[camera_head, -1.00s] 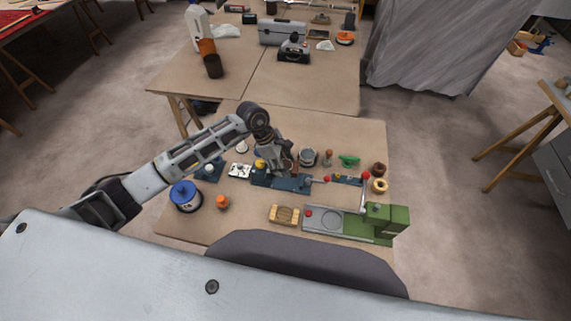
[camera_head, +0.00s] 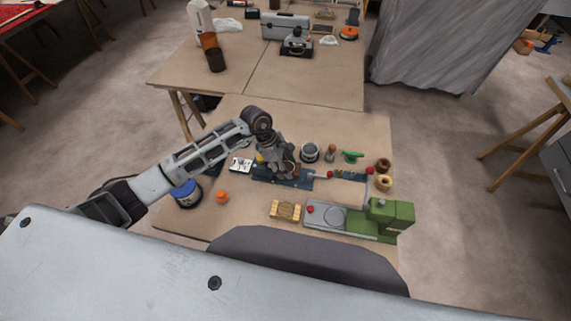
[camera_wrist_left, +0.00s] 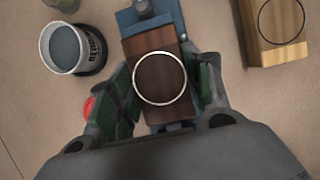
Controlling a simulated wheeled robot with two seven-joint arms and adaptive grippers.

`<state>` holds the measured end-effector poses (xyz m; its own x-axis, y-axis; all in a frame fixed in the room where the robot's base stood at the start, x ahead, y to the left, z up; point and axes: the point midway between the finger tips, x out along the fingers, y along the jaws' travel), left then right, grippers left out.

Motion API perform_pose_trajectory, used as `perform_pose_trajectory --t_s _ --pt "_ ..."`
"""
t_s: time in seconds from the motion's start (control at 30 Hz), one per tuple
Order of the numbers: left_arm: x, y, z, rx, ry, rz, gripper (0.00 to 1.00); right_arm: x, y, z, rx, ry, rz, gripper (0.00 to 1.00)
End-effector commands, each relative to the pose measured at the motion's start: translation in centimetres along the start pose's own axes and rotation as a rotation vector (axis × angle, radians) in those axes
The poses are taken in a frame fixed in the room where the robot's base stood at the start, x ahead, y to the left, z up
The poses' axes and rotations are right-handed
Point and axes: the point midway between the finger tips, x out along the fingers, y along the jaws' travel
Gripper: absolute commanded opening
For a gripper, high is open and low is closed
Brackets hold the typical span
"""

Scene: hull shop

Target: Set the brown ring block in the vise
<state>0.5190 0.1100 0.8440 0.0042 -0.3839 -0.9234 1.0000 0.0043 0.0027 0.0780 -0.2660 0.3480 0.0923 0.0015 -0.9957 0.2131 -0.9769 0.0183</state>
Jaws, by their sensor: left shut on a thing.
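The brown ring block (camera_wrist_left: 150,47), dark wood with a pale ring on its top, is between the fingers of my left gripper (camera_wrist_left: 163,98) in the left wrist view. The gripper is shut on it. In the head view my left gripper (camera_head: 285,171) points down over the blue vise (camera_head: 301,184), and the block is mostly hidden by it. Blue parts of the vise (camera_wrist_left: 146,19) show under and beyond the block in the wrist view. I cannot tell whether the block rests on the vise bed. My right gripper is not in view.
A light wooden block (camera_head: 285,210) lies in front of the vise. A green machine (camera_head: 392,216) stands to its right. A grey cup (camera_head: 310,152) is close behind the gripper. An orange item (camera_head: 222,196) and a blue-lidded tin (camera_head: 186,194) stand at left.

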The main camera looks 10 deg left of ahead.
Motion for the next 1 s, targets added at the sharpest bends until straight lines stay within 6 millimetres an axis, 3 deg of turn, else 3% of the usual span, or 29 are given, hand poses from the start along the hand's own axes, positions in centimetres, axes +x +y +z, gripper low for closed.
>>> perform_pose_trajectory --t_s 0.3,1.0 --pt "1.14 0.02 -0.45 0.0 -0.001 0.001 0.24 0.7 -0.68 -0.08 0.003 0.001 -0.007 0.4" --pt "1.15 0.03 -0.48 0.0 0.0 0.001 0.24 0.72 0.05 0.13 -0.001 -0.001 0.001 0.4"
